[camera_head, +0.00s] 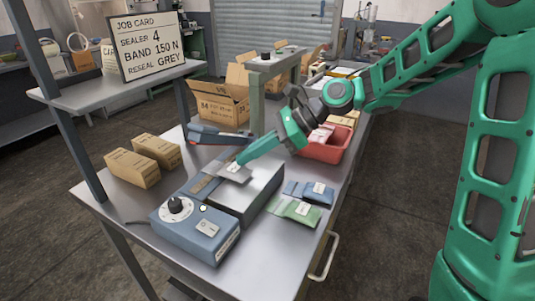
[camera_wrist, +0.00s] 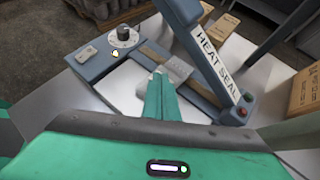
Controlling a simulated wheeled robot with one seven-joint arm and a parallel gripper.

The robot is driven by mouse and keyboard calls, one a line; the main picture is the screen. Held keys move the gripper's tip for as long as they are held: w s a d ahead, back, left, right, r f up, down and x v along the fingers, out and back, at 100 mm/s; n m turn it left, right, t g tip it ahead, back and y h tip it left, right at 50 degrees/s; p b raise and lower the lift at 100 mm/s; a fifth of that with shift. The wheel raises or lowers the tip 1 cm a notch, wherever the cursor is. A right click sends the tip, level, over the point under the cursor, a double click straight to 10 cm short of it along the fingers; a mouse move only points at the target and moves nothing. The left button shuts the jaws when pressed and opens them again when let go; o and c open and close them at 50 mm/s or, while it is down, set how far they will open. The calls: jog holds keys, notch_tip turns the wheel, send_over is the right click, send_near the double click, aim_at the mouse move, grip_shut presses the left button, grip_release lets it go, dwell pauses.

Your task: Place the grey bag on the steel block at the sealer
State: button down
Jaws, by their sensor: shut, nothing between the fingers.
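The grey bag (camera_head: 238,177) lies flat on the steel block (camera_head: 256,196), at its edge beside the sealing strip. It also shows in the wrist view (camera_wrist: 179,69), just beyond my fingertips. My gripper (camera_head: 239,162) is shut and empty, pointing down right at the bag. In the wrist view its fingertips (camera_wrist: 158,72) are close together and hide part of the bag; I cannot tell whether they touch it. The sealer (camera_head: 195,226) is blue with a dial, and its HEAT SEAL arm (camera_wrist: 215,65) is raised.
A blue bag (camera_head: 318,194) and a green bag (camera_head: 301,213) lie right of the block. A red bin (camera_head: 325,150) with bags in it stands behind them. Small cardboard boxes (camera_head: 133,168) stand at the left. A job card (camera_head: 150,44) reads sealer 4, reseal grey.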

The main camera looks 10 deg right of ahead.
jog(key=shift+a, duration=0.7)
jog(key=shift+a+f, duration=0.2)
jog(key=shift+s+d+f, duration=0.1)
jog(key=shift+d+f, duration=0.05)
jog(key=shift+f, duration=0.55)
jog(key=shift+d+f, duration=0.1)
jog(key=shift+d, duration=0.8)
jog(key=shift+r, duration=0.75)
